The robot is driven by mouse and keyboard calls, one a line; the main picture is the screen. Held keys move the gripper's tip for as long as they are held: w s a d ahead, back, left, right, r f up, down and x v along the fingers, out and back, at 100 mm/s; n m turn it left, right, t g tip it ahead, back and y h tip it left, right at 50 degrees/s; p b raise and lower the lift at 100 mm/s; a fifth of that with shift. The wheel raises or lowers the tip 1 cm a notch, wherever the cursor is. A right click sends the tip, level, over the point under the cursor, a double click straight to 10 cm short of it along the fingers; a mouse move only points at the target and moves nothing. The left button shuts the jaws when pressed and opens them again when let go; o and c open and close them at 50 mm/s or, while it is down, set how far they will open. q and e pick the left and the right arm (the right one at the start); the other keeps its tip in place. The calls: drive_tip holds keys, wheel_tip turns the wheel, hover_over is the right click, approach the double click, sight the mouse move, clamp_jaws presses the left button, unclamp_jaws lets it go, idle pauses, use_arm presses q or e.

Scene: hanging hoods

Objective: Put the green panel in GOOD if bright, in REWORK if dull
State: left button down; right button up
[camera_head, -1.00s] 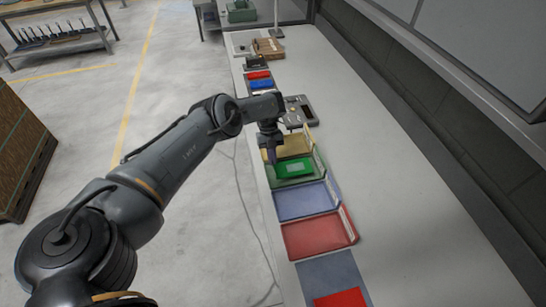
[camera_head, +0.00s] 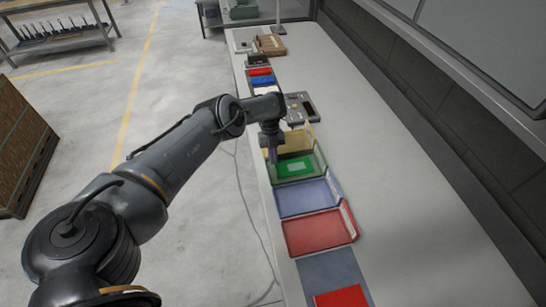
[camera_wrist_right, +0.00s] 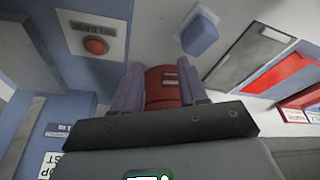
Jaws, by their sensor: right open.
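The green panel (camera_head: 282,172), vivid green with a pale patch, lies flat in a green tray (camera_head: 312,177) in the head view. My left gripper (camera_head: 272,156) points down at the left edge of the green and yellow trays, close to the panel; its fingers are too small to tell open from shut, and no panel shows in them. My right gripper (camera_wrist_right: 159,90) shows in the right wrist view with its two purple fingers apart. A red cylindrical thing (camera_wrist_right: 163,86) shows between them; its distance is unclear. I cannot read any GOOD or REWORK label in the head view.
A yellow tray (camera_head: 300,137) stands behind the green one; a blue tray (camera_head: 305,200) and a red tray (camera_head: 318,234) stand in front. A red panel (camera_head: 341,297) lies at the near end. The bench (camera_head: 400,210) is clear to the right of the trays.

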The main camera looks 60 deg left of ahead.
use_arm(q)
drive_tip(key=shift+f+b, duration=0.45)
drive_tip(key=shift+f, duration=0.05)
use_arm(e)
drive_tip(key=shift+f, duration=0.45)
use_arm(q)
drive_tip(key=c, duration=1.3)
unclamp_jaws()
use_arm(e)
drive_tip(key=shift+d, duration=0.1)
use_arm(q)
drive_tip(key=shift+o, duration=0.2)
